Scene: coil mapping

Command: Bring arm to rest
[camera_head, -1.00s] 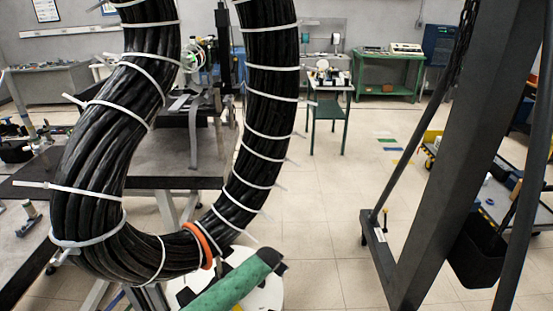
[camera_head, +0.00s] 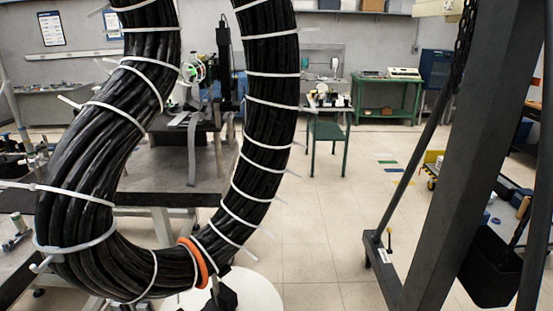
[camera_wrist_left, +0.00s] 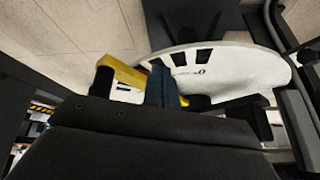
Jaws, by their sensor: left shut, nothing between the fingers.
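A thick coil of black cables (camera_head: 270,100), bound with several white ties, hangs in a loop in front of me in the head view. An orange band (camera_head: 193,262) goes around it near the bottom. My left gripper (camera_wrist_left: 155,85) shows in the left wrist view, with yellow and dark blue parts close together. It is shut and empty, in front of a white rounded surface with dark slots. The coil is not recognisable in that view. My right gripper is in neither current view.
A dark steel frame (camera_head: 447,140) stands close on the right, with a black bin (camera_head: 490,265) by it. A dark workbench (camera_head: 160,178) lies behind the coil. A green table (camera_head: 388,96) stands at the back. The tiled floor (camera_head: 320,225) between is clear.

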